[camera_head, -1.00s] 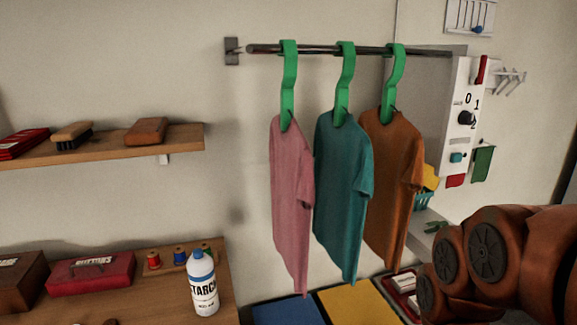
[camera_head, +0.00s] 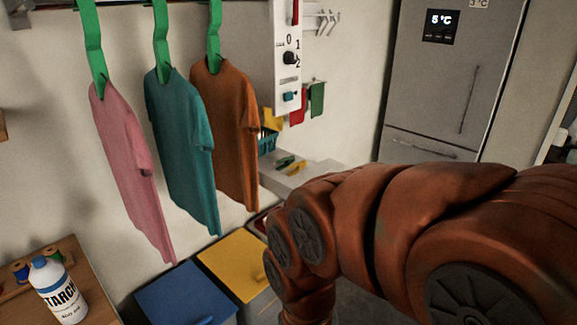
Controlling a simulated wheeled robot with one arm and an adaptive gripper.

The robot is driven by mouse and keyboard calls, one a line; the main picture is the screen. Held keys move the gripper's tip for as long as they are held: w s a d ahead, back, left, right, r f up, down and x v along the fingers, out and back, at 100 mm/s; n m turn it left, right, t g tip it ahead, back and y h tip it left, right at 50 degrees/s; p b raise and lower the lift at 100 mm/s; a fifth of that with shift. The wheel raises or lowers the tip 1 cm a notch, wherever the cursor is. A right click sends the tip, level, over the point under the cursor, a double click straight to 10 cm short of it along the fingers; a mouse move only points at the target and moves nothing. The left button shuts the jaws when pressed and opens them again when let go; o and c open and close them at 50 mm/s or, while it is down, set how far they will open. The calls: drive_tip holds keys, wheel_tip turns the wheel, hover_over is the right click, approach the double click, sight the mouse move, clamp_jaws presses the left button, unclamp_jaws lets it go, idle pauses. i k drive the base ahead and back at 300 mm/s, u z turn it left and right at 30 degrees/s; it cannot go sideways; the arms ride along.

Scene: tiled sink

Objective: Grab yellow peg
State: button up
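A small yellow peg (camera_head: 297,168) lies on a pale grey ledge (camera_head: 320,169) beyond the hanging shirts, right of the orange shirt. A small green peg (camera_head: 285,162) lies close beside it on the left. Both are small in the picture, so their exact shape is hard to tell. My rust-coloured arm spans the lower right, nearer to the camera than the ledge. My gripper is out of view, so its state does not show.
Pink, teal and orange shirts (camera_head: 235,125) hang on green hangers at the left. A teal basket (camera_head: 267,142) with yellow cloth stands behind the orange shirt. Blue and yellow lids (camera_head: 240,263) lie below. A starch bottle (camera_head: 59,290) and a fridge (camera_head: 450,80) flank the scene.

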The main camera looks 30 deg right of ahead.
sight(298, 166)
drive_tip(key=z, duration=0.05)
drive_tip(key=k, duration=0.5)
drive_tip(key=z, duration=1.1)
drive_tip(key=i, duration=1.1)
drive_tip(key=u, duration=0.65)
